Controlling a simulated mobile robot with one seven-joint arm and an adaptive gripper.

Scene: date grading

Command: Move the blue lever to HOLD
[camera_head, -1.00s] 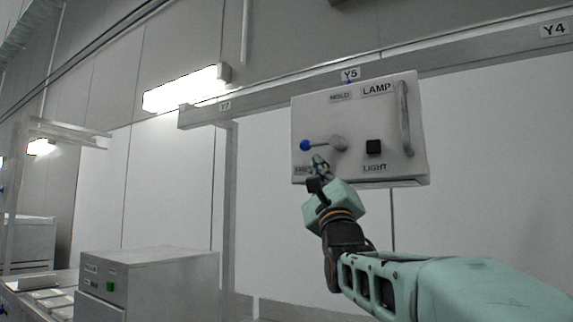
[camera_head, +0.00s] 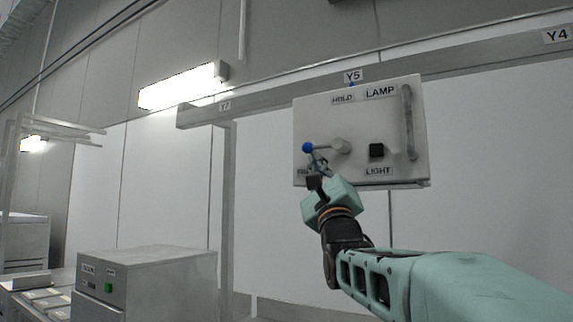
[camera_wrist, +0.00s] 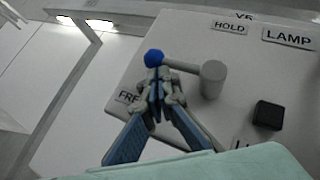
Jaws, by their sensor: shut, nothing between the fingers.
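The lever with a blue ball knob (camera_head: 308,147) sticks out to the left from its round grey hub (camera_head: 340,146) on the white LAMP panel (camera_head: 415,168). The HOLD label (camera_head: 343,99) is above the hub and a partly hidden label starting "FRE" (camera_wrist: 130,97) is at the lower left. The lever points left, roughly level, between the two labels. My gripper (camera_head: 314,160) is shut and empty just below the knob. In the wrist view, the fingertips (camera_wrist: 156,75) are right at the blue knob (camera_wrist: 154,58); I cannot tell whether they touch it.
A black LIGHT button (camera_head: 376,150) sits right of the hub, and a vertical grey handle (camera_head: 408,122) is at the panel's right edge. A grey cabinet with a green button (camera_head: 109,287) stands at the lower left. The space left of the panel is clear.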

